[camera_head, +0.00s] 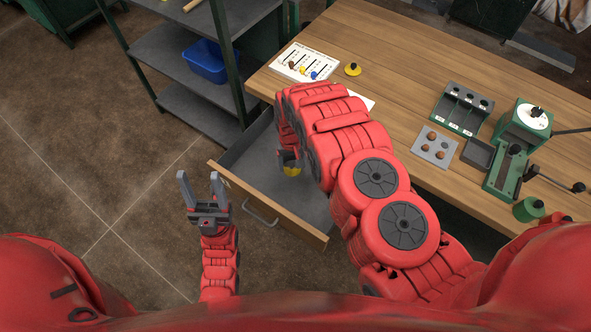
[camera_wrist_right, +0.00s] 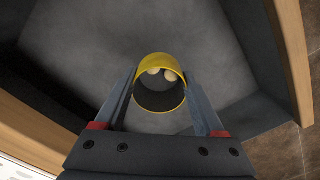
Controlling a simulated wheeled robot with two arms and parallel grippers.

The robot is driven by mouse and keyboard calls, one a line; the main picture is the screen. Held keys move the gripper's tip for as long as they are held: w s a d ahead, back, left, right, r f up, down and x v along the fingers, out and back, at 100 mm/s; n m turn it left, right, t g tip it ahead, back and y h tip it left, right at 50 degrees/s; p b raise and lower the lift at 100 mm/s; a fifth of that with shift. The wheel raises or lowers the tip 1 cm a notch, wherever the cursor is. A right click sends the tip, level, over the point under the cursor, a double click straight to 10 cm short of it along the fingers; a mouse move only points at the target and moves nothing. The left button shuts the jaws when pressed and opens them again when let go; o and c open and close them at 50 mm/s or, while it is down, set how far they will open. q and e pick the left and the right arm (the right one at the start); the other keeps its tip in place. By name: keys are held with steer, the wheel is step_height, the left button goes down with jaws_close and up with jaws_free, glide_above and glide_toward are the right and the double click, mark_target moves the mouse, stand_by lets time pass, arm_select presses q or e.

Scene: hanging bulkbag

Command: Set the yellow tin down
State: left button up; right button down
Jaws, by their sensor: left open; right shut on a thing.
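The yellow tin (camera_wrist_right: 143,68) is an open cylinder between the fingers of my right gripper (camera_wrist_right: 160,95), which is shut on it. Some pale round things show inside its mouth. The tin is over or in the open drawer (camera_head: 316,205), and I cannot tell whether it touches the drawer floor. In the head view only a bit of yellow tin (camera_head: 292,171) shows below my right wrist. My left gripper (camera_head: 202,185) is open and empty, left of the drawer, over the floor.
The workbench (camera_head: 400,50) carries a card with coloured pieces (camera_head: 307,63), a yellow lid-like disc (camera_head: 352,69), a grey rack (camera_head: 462,108), a tray with brown balls (camera_head: 434,146) and a green machine (camera_head: 510,165). A shelf with a blue bin (camera_head: 207,62) stands at the left.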

mark_target(292, 170)
step_height(292, 170, down, 3)
steer(key=shift+w+f, duration=0.1)
steer(key=shift+f+p, duration=0.3)
steer(key=shift+f, duration=0.15)
steer(key=shift+f+b, duration=0.45)
steer(key=shift+f, duration=1)
steer(key=shift+f, duration=0.1)
jaws_free()
steer(key=shift+r+p, duration=0.7)
steer(key=shift+r, duration=1.55)
steer(key=shift+r+b, duration=1.05)
steer(key=shift+r, duration=2.8)
